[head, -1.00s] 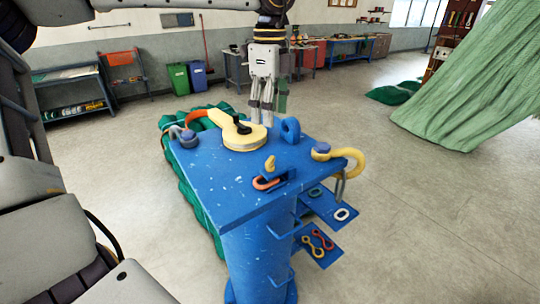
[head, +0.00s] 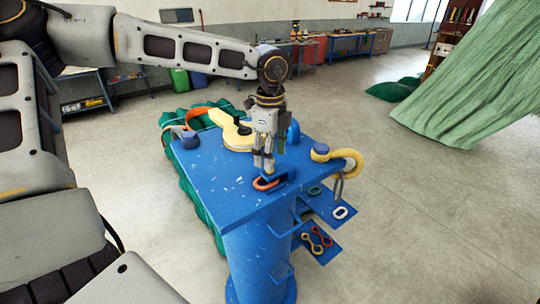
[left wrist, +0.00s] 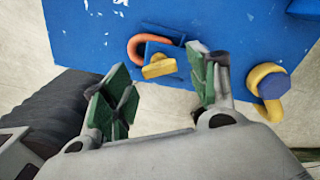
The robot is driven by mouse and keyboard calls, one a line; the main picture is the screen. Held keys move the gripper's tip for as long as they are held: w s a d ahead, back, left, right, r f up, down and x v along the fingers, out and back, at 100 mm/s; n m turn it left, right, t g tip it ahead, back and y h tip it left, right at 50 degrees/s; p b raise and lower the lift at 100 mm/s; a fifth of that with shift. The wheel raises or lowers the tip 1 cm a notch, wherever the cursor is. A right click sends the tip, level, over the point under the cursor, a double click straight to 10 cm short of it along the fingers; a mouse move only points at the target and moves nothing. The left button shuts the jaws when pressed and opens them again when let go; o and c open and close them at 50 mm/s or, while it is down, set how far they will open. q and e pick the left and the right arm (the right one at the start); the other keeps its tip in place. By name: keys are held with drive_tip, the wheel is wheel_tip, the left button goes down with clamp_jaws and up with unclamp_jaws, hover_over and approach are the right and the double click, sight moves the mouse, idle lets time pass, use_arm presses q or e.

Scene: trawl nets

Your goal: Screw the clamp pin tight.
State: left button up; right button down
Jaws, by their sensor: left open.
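The clamp pin with its yellow wing-shaped head (left wrist: 159,66) shows in the left wrist view. It sits at a small blue clamp block (left wrist: 162,47) on the blue bench top (head: 215,187). An orange-red link (head: 262,185) lies against the block; it also shows in the left wrist view (left wrist: 136,46). My left gripper (head: 264,167) is open and empty, pointing down just over the clamp. In the left wrist view the pin head lies between its two green-padded fingers (left wrist: 160,86), with no visible contact. In the head view the fingers hide the pin head. My right gripper is out of view.
A yellow hook with a purple-blue cap (head: 342,157) stands at the right corner. Side shelves (head: 318,245) hold several links. The front of the bench top is clear.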

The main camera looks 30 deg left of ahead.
use_arm(q)
drive_tip(key=shift+f, duration=0.9)
drive_tip(key=c, duration=1)
